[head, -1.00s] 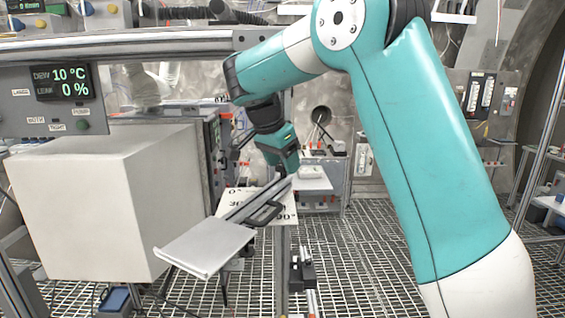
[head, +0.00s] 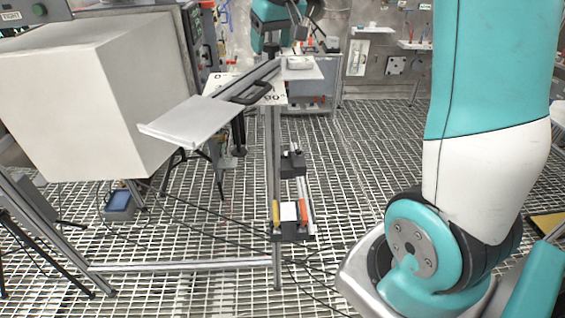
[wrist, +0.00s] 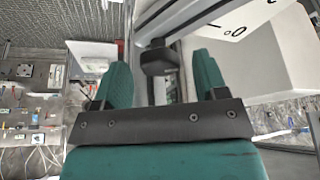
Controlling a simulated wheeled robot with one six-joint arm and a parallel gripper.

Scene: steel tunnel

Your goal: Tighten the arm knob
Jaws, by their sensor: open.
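A black knob (wrist: 158,58) shows in the wrist view, by a metal rail and close to a white plate (wrist: 235,30) with scale marks. My gripper (wrist: 163,80) is open, with one teal finger to each side of the knob in this picture. I cannot tell if the fingers touch it. In the head view the swinging arm is a rail with a grey plate (head: 192,122) and a black handle (head: 250,92), over the marked plate (head: 277,98).
A big white box (head: 85,100) stands left of the rail. A post (head: 277,180) carries small black clamps (head: 292,165). Cables and a blue case (head: 117,205) lie on the grated floor (head: 365,150), which is clear at the middle right.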

